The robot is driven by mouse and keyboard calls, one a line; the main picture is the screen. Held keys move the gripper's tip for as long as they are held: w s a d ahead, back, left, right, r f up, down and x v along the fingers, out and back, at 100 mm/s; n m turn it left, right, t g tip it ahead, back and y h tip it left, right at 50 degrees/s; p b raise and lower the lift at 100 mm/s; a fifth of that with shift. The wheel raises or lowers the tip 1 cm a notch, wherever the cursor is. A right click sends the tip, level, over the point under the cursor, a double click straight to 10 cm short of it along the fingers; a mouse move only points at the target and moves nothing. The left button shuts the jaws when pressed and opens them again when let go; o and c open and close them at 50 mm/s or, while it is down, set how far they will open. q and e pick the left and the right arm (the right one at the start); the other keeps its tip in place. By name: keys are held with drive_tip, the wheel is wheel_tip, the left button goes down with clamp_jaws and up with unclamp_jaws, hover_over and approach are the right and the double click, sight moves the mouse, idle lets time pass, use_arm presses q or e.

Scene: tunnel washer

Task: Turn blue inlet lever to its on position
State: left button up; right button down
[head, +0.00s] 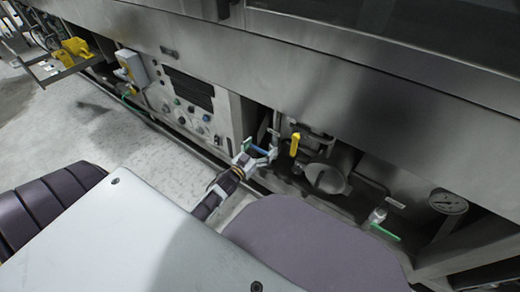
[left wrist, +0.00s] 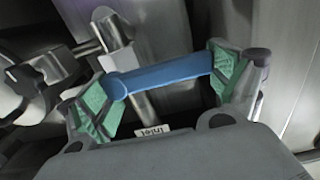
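The blue inlet lever (left wrist: 165,74) lies across the left wrist view, tilted up to the right. It spans the gap between the two green-padded fingers of my left gripper (left wrist: 165,82). Its ends lie close to both pads; I cannot tell whether they touch. The fingers are wide apart. A label reading "Inlet" (left wrist: 152,131) sits below the lever. In the head view my left gripper (head: 254,159) is at the lower machine front, with the blue lever (head: 258,150) small and partly hidden at its fingers. My right gripper is not in view.
A yellow lever (head: 295,144) stands just right of my left gripper. A green-handled valve (head: 385,232) and a round gauge (head: 449,202) are further right. A control panel (head: 190,105) is to the left. The steel machine front (head: 300,75) overhangs the pipes.

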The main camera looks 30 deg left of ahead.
use_arm(q)
drive_tip(key=c, duration=0.8)
drive_tip(key=shift+o, duration=0.2)
